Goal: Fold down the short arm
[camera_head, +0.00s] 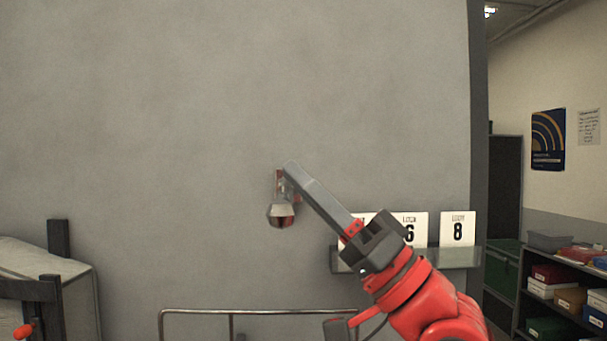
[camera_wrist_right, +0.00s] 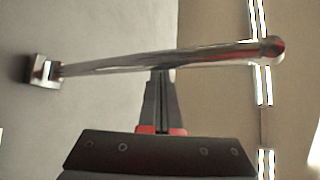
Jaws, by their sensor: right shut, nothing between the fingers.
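The short arm (camera_head: 281,214) is a shiny metal bar on the grey wall, seen almost end-on in the head view with its rounded end towards me. In the right wrist view the bar (camera_wrist_right: 205,58) runs from a square wall mount (camera_wrist_right: 42,71) out to a rounded, reddish-looking end. My right gripper (camera_head: 290,168) is shut and empty, its fingertips beside the bar in the head view. In the right wrist view the closed fingertips (camera_wrist_right: 163,73) meet the edge of the bar around mid-length; I cannot tell whether they touch. My left gripper is out of view.
A small shelf (camera_head: 455,257) with white number cards (camera_head: 458,229) is on the wall to the right. A metal rail (camera_head: 195,311) stands below. A pale, dark-posted object (camera_head: 62,268) is at lower left. Shelving with boxes (camera_head: 552,274) is at far right. The wall above is bare.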

